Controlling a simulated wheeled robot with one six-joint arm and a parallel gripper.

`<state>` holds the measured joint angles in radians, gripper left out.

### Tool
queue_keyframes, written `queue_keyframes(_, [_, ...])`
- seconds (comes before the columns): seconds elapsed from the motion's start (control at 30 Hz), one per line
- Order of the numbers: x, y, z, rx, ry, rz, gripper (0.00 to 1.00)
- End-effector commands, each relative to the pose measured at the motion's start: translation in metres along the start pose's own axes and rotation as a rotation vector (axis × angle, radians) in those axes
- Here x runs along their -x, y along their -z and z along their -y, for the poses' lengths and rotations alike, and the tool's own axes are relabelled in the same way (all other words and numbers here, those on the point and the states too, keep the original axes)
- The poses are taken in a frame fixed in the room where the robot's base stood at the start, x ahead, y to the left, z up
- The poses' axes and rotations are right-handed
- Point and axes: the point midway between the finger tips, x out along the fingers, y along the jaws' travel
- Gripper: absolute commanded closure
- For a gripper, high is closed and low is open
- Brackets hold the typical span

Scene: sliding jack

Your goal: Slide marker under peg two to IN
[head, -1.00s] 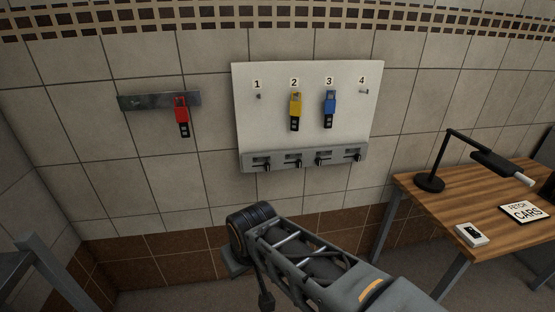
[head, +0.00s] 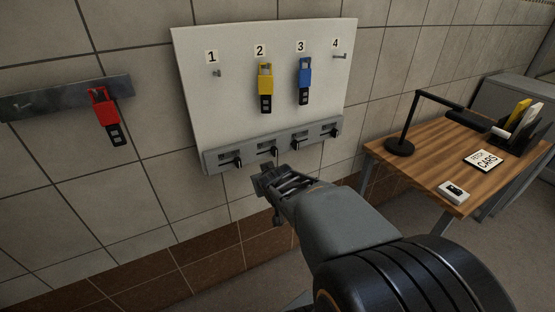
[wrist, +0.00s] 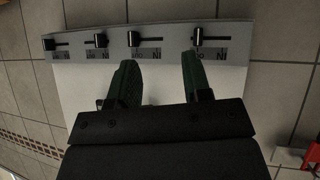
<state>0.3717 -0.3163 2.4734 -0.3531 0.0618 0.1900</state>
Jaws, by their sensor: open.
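The peg-two marker is a dark knob (head: 272,151) on the grey strip (head: 215,165) below the white board. In the wrist view, which shows the board upside down, this knob (wrist: 133,38) sits at the left end of its slot, the OUT side. Its IN label is to the right. My gripper (head: 266,178) is just below the strip in the head view. In the wrist view my gripper (wrist: 160,66) is open and empty. One green fingertip is just below the peg-two marker, the other nearer the peg-one marker (wrist: 198,35). I cannot tell if anything touches.
Markers under peg three (head: 297,143) and peg four (head: 333,131) share the strip. A yellow lock (head: 265,80) and a blue lock (head: 304,75) hang above. A red lock (head: 103,105) hangs from a rail at left. A wooden desk (head: 420,165) with a lamp stands right.

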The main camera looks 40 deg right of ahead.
Motion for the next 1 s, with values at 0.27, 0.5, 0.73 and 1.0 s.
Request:
queue_keyframes(0.27, [-0.061, -0.009, -0.072, -0.045, 0.026, -0.406, 0.55])
queue_keyframes(0.5, [-0.065, -0.023, -0.092, -0.075, 0.142, -0.598, 0.55])
queue_keyframes(0.73, [-0.070, -0.021, -0.094, -0.087, 0.195, -0.658, 0.55])
queue_keyframes(1.0, [-0.106, 0.009, -0.085, -0.086, 0.201, -0.661, 0.55])
